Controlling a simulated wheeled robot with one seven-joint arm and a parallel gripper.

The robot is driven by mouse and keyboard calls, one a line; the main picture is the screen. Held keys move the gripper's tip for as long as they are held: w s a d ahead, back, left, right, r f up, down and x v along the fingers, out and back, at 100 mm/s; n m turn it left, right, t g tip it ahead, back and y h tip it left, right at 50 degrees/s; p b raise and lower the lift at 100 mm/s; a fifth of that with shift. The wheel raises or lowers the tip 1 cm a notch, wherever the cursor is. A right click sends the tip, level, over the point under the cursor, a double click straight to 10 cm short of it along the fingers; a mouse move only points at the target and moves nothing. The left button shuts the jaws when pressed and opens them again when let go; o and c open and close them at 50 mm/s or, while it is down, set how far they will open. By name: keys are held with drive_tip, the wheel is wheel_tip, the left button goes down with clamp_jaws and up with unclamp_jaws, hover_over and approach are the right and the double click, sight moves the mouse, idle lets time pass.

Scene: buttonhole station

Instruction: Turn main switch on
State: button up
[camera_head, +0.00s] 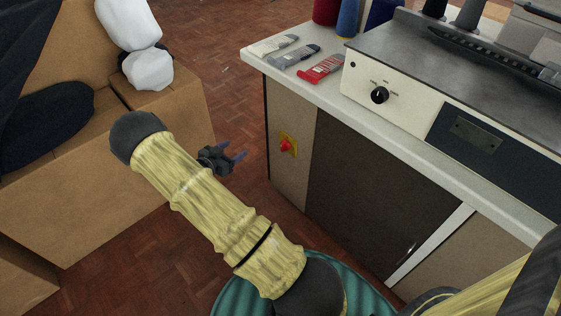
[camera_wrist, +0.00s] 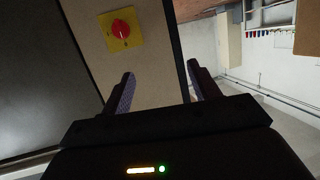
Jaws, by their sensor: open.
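The main switch (camera_head: 286,145) is a red rotary knob on a yellow plate, set on the beige side panel under the counter. In the wrist view the switch (camera_wrist: 121,29) shows at the upper left, beyond and left of my fingers, with the knob's exact setting hard to read. My gripper (camera_head: 240,152) is to the left of the switch in the head view, its fingers pointing towards the panel. In the wrist view my gripper (camera_wrist: 160,84) has its two fingers apart with nothing between them. It is clear of the switch.
The white counter (camera_head: 330,98) carries a machine with a black dial (camera_head: 379,95), and several small packets including a red one (camera_head: 321,69). Cardboard boxes (camera_head: 100,190) stand at the left. Open parquet floor (camera_head: 215,60) lies between the boxes and counter.

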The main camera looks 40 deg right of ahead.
sight(284, 146)
drive_tip(key=s+d+f+m+g+h+b, duration=0.1)
drive_tip(key=s+f+m+g+h+b, duration=0.1)
drive_tip(key=f, duration=0.7)
drive_tip(key=s+g+h+b, duration=0.1)
drive_tip(key=s+b, duration=0.1)
drive_tip(key=b, duration=0.1)
drive_tip(key=shift+s+h, duration=0.2)
drive_tip(key=shift+h, duration=0.1)
drive_tip(key=w+d+b, duration=0.1)
drive_tip(key=d+b, duration=0.4)
drive_tip(key=d, duration=1.2)
drive_tip(key=shift+w+d+b, duration=0.2)
drive_tip(key=shift+b, duration=0.15)
drive_tip(key=shift+c, duration=0.2)
drive_tip(key=c, duration=0.9)
